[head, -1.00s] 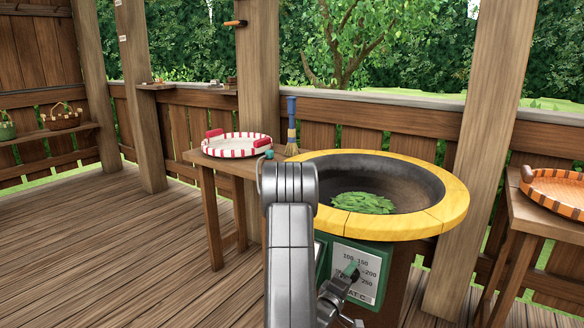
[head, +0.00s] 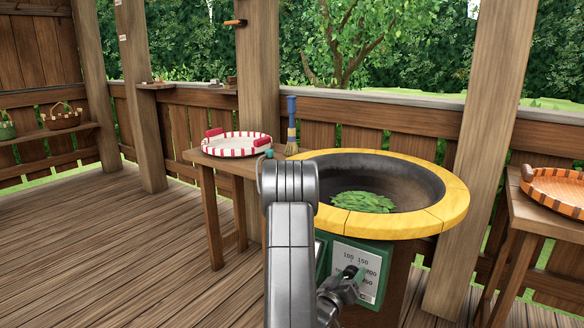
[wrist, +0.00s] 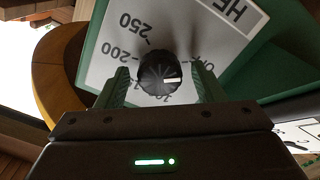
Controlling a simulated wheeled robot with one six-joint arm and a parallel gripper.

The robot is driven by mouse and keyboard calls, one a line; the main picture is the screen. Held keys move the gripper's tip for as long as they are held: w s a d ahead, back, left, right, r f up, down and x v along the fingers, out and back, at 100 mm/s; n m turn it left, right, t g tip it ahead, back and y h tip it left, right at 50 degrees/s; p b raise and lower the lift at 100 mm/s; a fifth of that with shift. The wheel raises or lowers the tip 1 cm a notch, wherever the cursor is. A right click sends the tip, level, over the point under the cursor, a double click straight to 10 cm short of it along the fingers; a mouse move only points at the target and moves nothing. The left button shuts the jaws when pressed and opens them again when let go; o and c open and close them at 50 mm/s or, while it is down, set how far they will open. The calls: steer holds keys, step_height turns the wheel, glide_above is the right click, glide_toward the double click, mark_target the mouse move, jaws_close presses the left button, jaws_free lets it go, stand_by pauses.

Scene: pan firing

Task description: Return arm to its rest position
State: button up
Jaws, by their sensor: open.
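The firing pan (head: 452,207) has a yellow rim and a dark bowl with green leaves (head: 362,202) in it. A green control box with a light dial plate (head: 368,258) is on its front. The black dial knob (head: 350,272) shows on the plate. In the wrist view, the knob (wrist: 172,88) has a white mark and sits between the green fingers of my gripper (wrist: 162,72). The fingers are open, with a gap on each side of the knob. In the head view my gripper (head: 338,294) is just in front of the plate, partly hidden by my arm.
A red-and-white tray (head: 237,153) and a blue-handled brush (head: 291,126) are on the wooden table at left. An orange striped tray (head: 560,203) sits on a table at right. Baskets (head: 60,117) stand on a far-left shelf. The wooden floor at left is clear.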

steer(key=shift+m+p, duration=0.55)
steer(key=shift+m, duration=1.65)
